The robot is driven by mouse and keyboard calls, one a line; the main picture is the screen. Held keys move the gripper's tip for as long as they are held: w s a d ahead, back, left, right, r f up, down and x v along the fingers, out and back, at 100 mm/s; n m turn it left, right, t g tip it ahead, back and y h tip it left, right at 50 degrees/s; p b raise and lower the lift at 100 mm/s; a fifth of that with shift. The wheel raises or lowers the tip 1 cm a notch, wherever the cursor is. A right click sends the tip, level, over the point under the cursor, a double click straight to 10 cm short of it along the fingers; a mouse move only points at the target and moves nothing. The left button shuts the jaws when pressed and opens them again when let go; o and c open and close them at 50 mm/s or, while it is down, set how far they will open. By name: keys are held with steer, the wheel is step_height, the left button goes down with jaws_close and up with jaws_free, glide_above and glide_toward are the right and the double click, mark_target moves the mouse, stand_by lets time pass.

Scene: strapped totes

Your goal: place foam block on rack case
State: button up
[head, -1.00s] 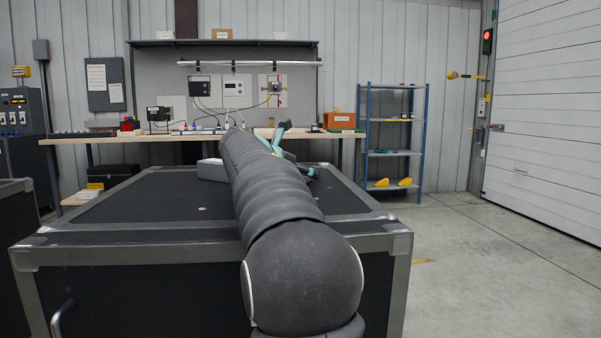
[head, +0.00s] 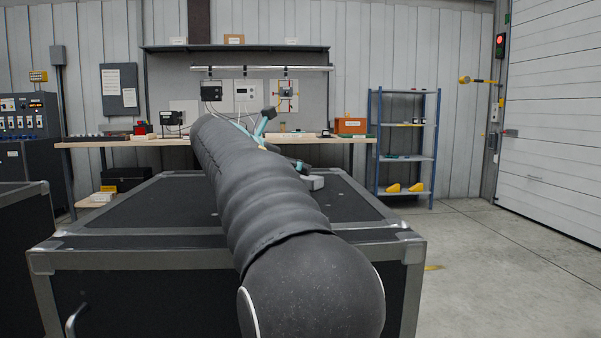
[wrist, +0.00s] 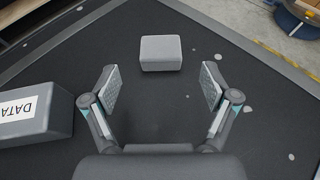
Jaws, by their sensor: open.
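A small plain grey block (wrist: 161,53), which looks like the foam block, lies flat on the black top of a metal-edged case (wrist: 160,125). In the head view the grey block (head: 315,183) shows just right of my arm, on the case (head: 130,205). My gripper (wrist: 160,84) is open and empty, its fingers spread wide. In the wrist view the block is beyond the fingertips, roughly centred between them and not touched. In the head view my arm hides most of the gripper.
A grey box with a DATA label (wrist: 35,115) lies on the case, left of my gripper in the wrist view. A second dark case (head: 25,225) stands at the left. A workbench (head: 130,142) and blue shelf (head: 405,157) stand behind. The floor at right is clear.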

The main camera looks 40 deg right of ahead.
steer(key=shift+v, duration=1.1)
